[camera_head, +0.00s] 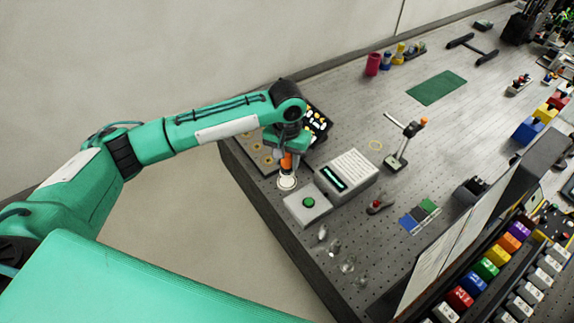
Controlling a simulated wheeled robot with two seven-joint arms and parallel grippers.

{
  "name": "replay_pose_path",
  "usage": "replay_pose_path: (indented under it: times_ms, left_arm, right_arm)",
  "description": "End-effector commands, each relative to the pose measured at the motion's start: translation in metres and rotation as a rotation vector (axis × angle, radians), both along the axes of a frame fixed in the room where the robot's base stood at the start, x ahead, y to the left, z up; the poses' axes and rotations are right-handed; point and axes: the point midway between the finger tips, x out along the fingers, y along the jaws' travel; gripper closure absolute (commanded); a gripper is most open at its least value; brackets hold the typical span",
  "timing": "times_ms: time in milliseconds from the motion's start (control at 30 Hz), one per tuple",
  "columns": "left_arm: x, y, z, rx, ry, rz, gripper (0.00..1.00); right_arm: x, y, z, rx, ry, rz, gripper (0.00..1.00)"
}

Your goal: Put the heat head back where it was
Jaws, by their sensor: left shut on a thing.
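My left gripper (288,150) reaches down over the near left corner of the bench and is shut on the heat head, an orange piece (286,163). Its upper part is hidden by the gripper. A small white round piece (287,183) shows directly below the orange one; I cannot tell whether it is part of the head or a separate thing, nor whether the two touch. My right gripper is not in view.
A grey box with a green button (308,204) and a white box with a display (347,176) stand close to the right of the gripper. A dark panel with dots (318,125) is behind it.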

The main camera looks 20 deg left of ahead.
Motion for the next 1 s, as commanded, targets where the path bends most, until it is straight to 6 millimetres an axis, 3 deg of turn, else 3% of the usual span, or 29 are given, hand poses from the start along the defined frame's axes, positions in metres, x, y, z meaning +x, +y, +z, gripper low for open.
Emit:
replay_pose_path:
  times_ms: [233,633,667,733,767,1000]
  left_arm:
    - [-0.001,0.0,-0.034,0.002,0.002,0.0,1.0]
    - [-0.001,0.0,-0.039,0.0,0.001,0.0,1.0]
    - [-0.001,0.0,-0.04,0.001,0.001,0.0,0.64]
    - [-0.001,0.0,-0.04,0.001,0.001,0.0,0.5]
    - [-0.001,0.0,-0.04,0.001,0.001,0.0,0.46]
    - [-0.001,0.0,-0.04,0.001,0.001,0.0,0.46]
  right_arm:
    - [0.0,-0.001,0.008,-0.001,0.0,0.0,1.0]
    - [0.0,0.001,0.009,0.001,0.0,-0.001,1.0]
    - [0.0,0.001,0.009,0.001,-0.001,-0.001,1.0]
    - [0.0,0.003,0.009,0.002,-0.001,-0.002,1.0]
    - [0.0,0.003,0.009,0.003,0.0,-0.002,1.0]
    - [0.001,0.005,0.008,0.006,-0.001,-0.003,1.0]
